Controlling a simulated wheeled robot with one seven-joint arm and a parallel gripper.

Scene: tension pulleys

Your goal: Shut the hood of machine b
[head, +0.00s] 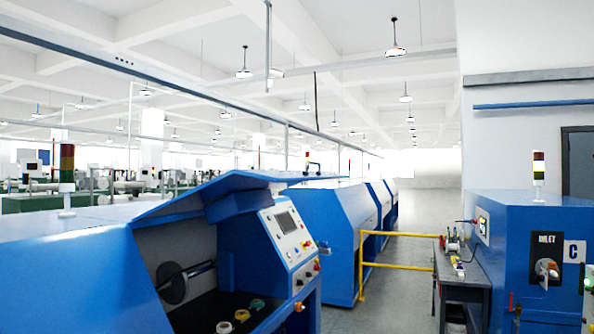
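A blue machine (60,270) fills the lower left of the head view. Its blue hood (165,205) is raised, and the dark interior (205,310) shows below it. My gripper is not in view.
More blue machines (335,235) stand in a row behind. A yellow rail (400,237) crosses the aisle between them and a dark workbench (465,272) with small items. At right stands a blue unit (510,225) marked INLET and C. Grey floor (400,290) shows between.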

